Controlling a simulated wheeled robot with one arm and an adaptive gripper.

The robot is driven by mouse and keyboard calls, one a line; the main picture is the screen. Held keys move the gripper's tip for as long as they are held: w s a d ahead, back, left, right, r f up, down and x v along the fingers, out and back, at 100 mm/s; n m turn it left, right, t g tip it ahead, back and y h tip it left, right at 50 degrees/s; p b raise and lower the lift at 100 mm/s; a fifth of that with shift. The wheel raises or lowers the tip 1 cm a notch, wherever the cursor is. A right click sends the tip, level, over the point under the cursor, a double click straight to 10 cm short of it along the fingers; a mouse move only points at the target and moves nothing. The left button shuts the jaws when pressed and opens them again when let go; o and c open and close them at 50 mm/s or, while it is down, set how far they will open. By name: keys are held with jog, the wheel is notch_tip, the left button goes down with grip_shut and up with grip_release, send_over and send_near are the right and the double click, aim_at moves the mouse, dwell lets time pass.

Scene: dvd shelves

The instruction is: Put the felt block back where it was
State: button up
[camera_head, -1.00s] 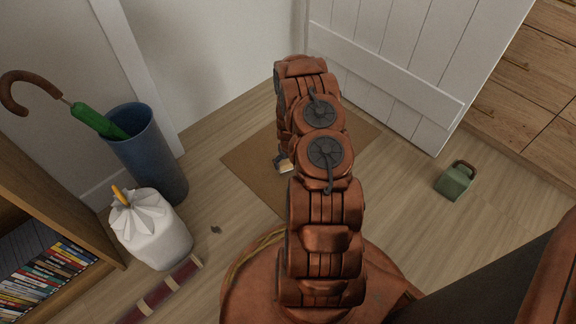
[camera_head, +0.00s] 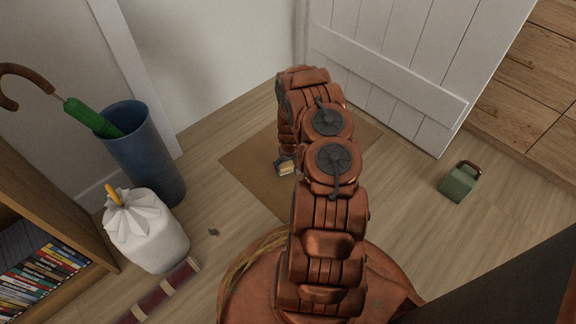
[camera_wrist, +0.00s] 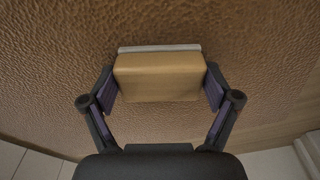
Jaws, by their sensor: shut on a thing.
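The felt block (camera_wrist: 158,78) is a tan, wood-coloured block with a pale strip along its far edge. In the wrist view it sits between the two fingers of my gripper (camera_wrist: 160,88), which press on its left and right sides. In the head view the block (camera_head: 287,169) shows small at the tip of my gripper (camera_head: 286,164), over the brown mat (camera_head: 250,175). My arm covers part of the mat. I cannot tell whether the block touches the mat.
A white panelled door (camera_head: 395,70) stands behind the mat. A green block with a brown handle (camera_head: 459,184) is on the floor at right. At left are a blue umbrella bin (camera_head: 147,160), a tied white bag (camera_head: 150,235), a dark red roll (camera_head: 160,295) and a DVD shelf (camera_head: 85,235).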

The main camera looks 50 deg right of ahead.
aim_at(289, 167)
jog(key=o, duration=0.8)
jog(key=shift+f, duration=0.1)
jog(key=shift+c, duration=0.2)
notch_tip(289, 167, up, 11)
jog(key=s+p, duration=0.1)
jog(key=p, duration=0.4)
jog(key=s+a+r+n+g+y, duration=0.1)
jog(key=s+a+r, duration=0.1)
jog(key=a+r, duration=1)
jog(key=s+a+r+n+g, duration=0.1)
jog(key=a+r, duration=0.9)
jog(key=r, duration=0.5)
jog(key=s+a+r+n, duration=0.1)
jog(key=s+a+r, duration=0.3)
jog(key=s, duration=0.4)
jog(key=s+a+r+n+g, duration=0.1)
jog(key=s+a+r, duration=0.4)
jog(key=s, duration=0.3)
jog(key=s+a+r+g, duration=0.1)
jog(key=s+a+r, duration=0.3)
jog(key=s, duration=0.5)
jog(key=shift+a+r+n, duration=0.4)
jog(key=shift+a, duration=0.8)
